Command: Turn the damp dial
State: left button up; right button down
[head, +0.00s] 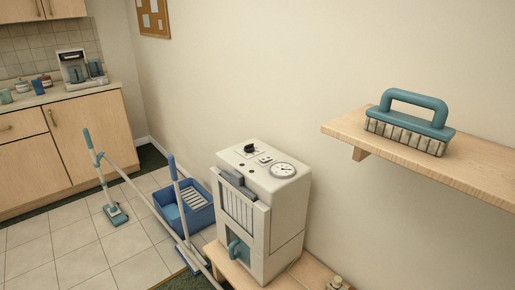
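A cream box-shaped machine (262,205) stands on a low wooden surface (318,272) against the wall. On its top are a black knob (251,148), a small pair of switches or buttons (264,160) and a round white-faced dial (283,170) with dark markings. I cannot tell which of these is the damp dial, nor read any label. The machine's front has a slatted grille (237,208) and a teal-handled part (238,250) in a lower opening. Neither of my grippers is in view, and nothing touches the machine's top.
A wooden shelf (480,172) holding a teal-handled brush (409,122) juts out at right. Behind is a counter (62,92) with a coffee machine. Space above the machine is clear.

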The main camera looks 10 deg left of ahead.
aim_at(250, 147)
jog(key=j+z, duration=0.1)
jog(key=z, duration=0.5)
jog(key=i+j+z, duration=0.1)
jog(key=j+z, duration=0.7)
jog(key=j, duration=0.2)
jog(key=j+z, duration=0.15)
jog(key=j, duration=0.4)
jog(key=k+j+z, duration=0.1)
jog(key=j, duration=0.4)
jog(key=k, duration=0.05)
